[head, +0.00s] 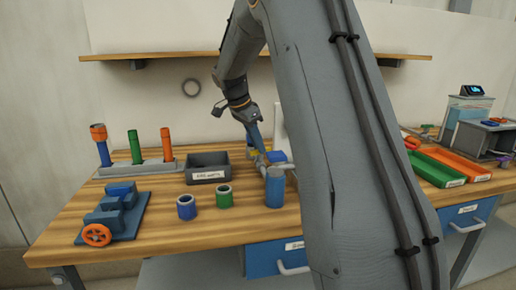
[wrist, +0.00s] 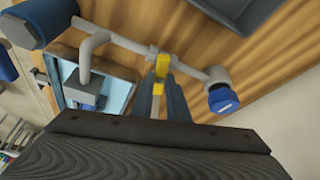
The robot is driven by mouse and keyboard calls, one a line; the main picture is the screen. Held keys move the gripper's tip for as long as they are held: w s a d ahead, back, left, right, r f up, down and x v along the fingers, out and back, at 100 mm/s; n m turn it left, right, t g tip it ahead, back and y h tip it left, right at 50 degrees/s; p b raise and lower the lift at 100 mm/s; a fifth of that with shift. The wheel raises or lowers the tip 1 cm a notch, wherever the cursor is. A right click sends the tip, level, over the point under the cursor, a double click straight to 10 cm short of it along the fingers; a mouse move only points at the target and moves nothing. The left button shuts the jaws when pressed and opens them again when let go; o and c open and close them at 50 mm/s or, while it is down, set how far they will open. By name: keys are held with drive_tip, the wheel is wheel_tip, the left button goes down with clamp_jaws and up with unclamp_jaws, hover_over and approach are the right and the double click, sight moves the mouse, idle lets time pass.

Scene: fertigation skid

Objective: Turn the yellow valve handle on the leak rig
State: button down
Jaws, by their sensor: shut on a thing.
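The yellow valve handle (wrist: 161,68) sits on the grey pipe of the leak rig (wrist: 127,42), near the middle of the wrist view. My gripper (wrist: 163,88) has its blue-grey fingers on either side of the handle and is shut on it. In the head view my gripper (head: 261,156) reaches down to the rig behind a blue cylinder (head: 275,188). Only a little yellow shows there, and my arm hides part of the rig. In the wrist view a blue cap (wrist: 222,98) ends the pipe at right, and the blue cylinder (wrist: 36,22) is at upper left.
A grey labelled bin (head: 208,176) stands left of the rig. A blue device with an orange wheel (head: 97,235) is at front left. Green (head: 435,171) and orange (head: 455,166) trays lie right.

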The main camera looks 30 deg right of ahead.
drive_tip(key=shift+w+m+g, duration=0.2)
drive_tip(key=shift+m+g, duration=0.5)
drive_tip(key=shift+m, duration=1)
drive_tip(key=c, duration=1.7)
unclamp_jaws()
drive_tip(key=b+v, duration=0.1)
drive_tip(key=v, duration=0.6)
drive_tip(key=shift+r, duration=0.4)
